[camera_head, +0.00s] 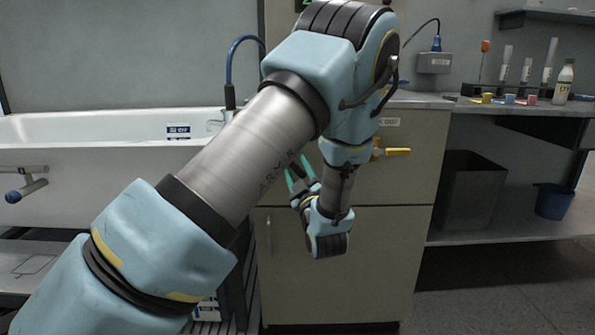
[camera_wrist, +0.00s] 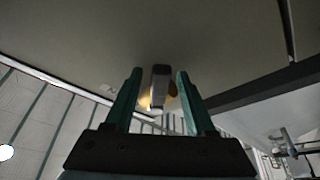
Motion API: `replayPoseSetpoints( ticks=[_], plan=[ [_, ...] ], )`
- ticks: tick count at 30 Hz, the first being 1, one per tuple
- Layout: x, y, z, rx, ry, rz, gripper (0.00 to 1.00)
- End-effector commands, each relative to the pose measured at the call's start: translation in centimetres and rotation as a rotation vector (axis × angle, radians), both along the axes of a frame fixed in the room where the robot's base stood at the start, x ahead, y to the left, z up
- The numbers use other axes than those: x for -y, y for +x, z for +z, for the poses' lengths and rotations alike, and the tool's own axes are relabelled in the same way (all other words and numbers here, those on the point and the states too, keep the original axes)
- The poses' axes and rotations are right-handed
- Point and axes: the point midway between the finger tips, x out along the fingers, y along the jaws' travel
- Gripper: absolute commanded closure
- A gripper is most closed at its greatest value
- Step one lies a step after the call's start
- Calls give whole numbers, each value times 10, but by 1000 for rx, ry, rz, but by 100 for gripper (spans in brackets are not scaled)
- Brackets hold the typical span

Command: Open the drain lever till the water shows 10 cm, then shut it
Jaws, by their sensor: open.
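A lever with a yellow handle (camera_head: 397,152) sticks out from the front of a beige cabinet, under a small label, right of my arm. Another lever with a blue knob (camera_head: 13,197) is on the tub's front at far left. I cannot tell which is the drain lever. My gripper (camera_head: 297,172) is open in front of the cabinet, with its teal fingers pointing up and left. In the wrist view a grey block with a yellowish patch (camera_wrist: 160,84) shows between the fingertips, apparently beyond them. The white tub (camera_head: 90,128) is at left; no readable water level shows.
A dark label plate (camera_head: 178,131) is on the tub, too small to read. The counter at right holds tubes, coloured blocks and a bottle (camera_head: 564,82). A dark bin (camera_head: 472,190) and a blue bucket (camera_head: 553,201) stand below it. My arm hides part of the tub and cabinet.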

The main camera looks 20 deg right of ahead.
Motion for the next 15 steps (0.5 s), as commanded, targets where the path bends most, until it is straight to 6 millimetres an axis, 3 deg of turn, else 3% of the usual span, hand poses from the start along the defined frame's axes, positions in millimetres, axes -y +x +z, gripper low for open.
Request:
replayPoseSetpoints(
  ticks=[8, 15],
  plan=[
    [-1, -6, -2, 0, 0, 0, 45],
    [-4, -46, -15, -1, 2, -2, 45]
  ],
)
